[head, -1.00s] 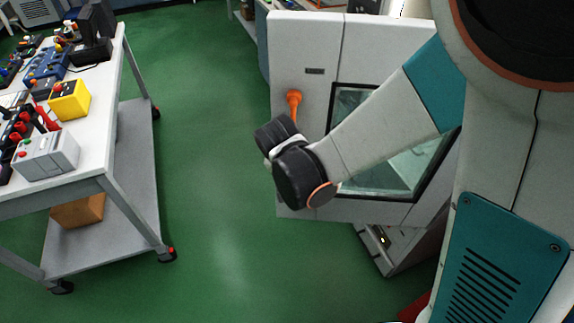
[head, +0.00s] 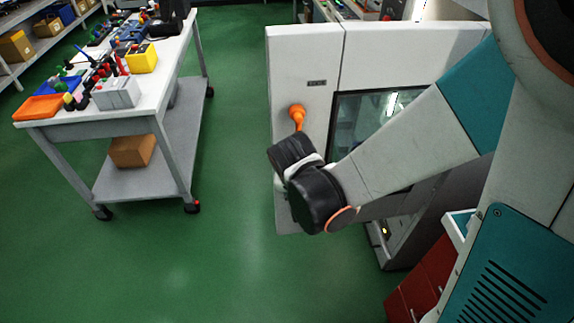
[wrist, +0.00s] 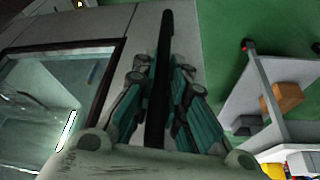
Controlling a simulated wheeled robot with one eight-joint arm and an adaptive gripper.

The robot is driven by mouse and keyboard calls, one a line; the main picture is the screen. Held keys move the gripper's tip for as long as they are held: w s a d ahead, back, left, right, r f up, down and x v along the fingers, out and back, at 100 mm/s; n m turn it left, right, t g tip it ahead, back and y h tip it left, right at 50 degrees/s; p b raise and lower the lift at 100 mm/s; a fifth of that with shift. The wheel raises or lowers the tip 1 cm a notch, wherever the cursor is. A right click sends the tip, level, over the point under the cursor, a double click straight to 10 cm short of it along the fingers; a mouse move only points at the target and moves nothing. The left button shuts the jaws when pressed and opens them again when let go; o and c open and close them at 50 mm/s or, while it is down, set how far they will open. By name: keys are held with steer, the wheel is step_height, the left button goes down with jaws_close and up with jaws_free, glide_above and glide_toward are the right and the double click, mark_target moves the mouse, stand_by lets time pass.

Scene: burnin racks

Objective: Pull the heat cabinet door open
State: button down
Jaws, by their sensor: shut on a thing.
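The heat cabinet (head: 410,52) is a pale grey unit with a dark-framed window (head: 362,115) in its front. An orange handle mount (head: 297,112) sits on the front panel near its left edge. My gripper (wrist: 160,95) is shut on a dark upright bar, the door handle (wrist: 167,45), seen in the wrist view between the teal-padded fingers. In the head view my black wrist joint hides the fingers and lower handle. The wrist view shows the window (wrist: 60,75) left of the handle. I cannot tell how far the door stands open.
A white-topped cart (head: 165,57) with tools, a yellow box (head: 141,59) and a lower shelf stands at left. Green floor (head: 235,180) is clear between cart and cabinet. Red drawers (head: 420,280) stand at the lower right, and shelving (head: 40,45) at the far left.

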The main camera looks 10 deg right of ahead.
steer(key=shift+s, duration=0.1)
steer(key=c, duration=1.6)
jaws_free()
steer(key=shift+r, duration=0.1)
steer(key=v, duration=0.8)
steer(key=s+d+r+n+t+y, duration=0.1)
steer(key=s+d+r+n+t, duration=0.1)
steer(key=s+d+r, duration=0.6)
steer(key=shift+s+d+r+n+t, duration=0.15)
steer(key=shift+d+r+n+t, duration=0.25)
steer(key=shift+d+r+n, duration=0.55)
